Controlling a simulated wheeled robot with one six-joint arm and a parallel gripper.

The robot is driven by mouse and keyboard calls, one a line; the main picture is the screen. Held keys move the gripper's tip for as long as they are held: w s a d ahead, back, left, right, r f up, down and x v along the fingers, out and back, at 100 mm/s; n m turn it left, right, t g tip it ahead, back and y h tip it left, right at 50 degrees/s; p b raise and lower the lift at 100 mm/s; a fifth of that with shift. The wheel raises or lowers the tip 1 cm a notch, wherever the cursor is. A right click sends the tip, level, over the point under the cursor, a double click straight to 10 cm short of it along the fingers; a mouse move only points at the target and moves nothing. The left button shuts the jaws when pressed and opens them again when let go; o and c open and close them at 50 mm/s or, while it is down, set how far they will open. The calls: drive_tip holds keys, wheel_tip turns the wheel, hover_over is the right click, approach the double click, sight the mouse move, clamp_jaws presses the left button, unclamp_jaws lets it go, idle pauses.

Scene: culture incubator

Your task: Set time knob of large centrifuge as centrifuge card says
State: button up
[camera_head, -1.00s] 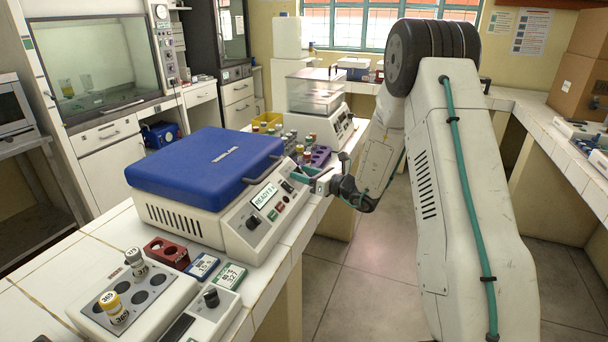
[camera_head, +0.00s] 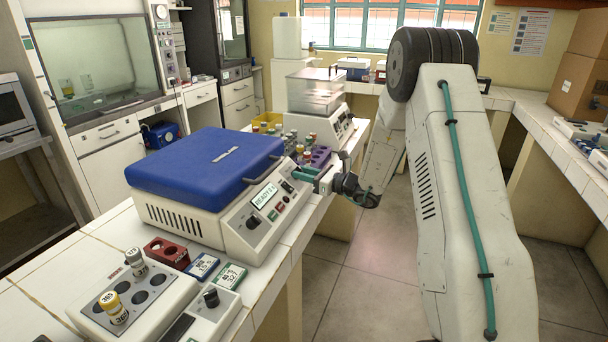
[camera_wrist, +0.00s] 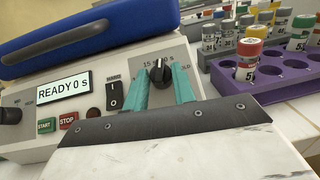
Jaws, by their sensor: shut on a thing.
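The large centrifuge (camera_head: 185,210), with a shut blue lid, stands on the white tiled bench. Its display (camera_wrist: 63,87) reads "READY 0 s". The black time knob (camera_wrist: 160,72) is on the front panel, with a scale around it, partly hidden; "15" is readable above it. My gripper (camera_wrist: 162,85) is shut on the knob, one teal finger on each side. In the head view my gripper (camera_head: 305,178) reaches the panel's right end from the right. A blue-edged card (camera_head: 203,266) and a green-edged card (camera_head: 231,277) lie before the centrifuge; their small print is unclear.
A purple rack (camera_wrist: 262,82) with capped tubes stands close to the right of the panel. A power switch (camera_wrist: 113,95) and green and red buttons (camera_wrist: 68,121) lie left of the knob. A red rack (camera_head: 166,254) and a small device with vials (camera_head: 135,300) stand nearer.

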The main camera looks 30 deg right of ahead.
drive_tip(key=n+g+y, duration=0.1)
drive_tip(key=n, duration=0.1)
drive_tip(key=n+g+y, duration=0.1)
drive_tip(key=n, duration=0.1)
drive_tip(key=n+g+y, duration=0.1)
drive_tip(key=n, duration=0.1)
drive_tip(key=shift+w+d+g, duration=0.2)
drive_tip(key=shift+d+g, duration=0.05)
drive_tip(key=shift+g, duration=0.15)
drive_tip(key=shift+w+d+n+g+y, duration=0.1)
drive_tip(key=shift+n+g+y, duration=0.4)
drive_tip(key=shift+n+g, duration=0.7)
drive_tip(key=shift+w+n+g+y, duration=0.1)
drive_tip(key=shift+n+g+y, duration=0.4)
drive_tip(key=shift+n+g, duration=0.65)
drive_tip(key=shift+n, duration=0.35)
drive_tip(key=o, duration=1)
drive_tip(key=v, duration=0.7)
drive_tip(key=shift+s+d, duration=0.15)
drive_tip(key=shift+d, duration=0.25)
drive_tip(key=shift+r, duration=0.1)
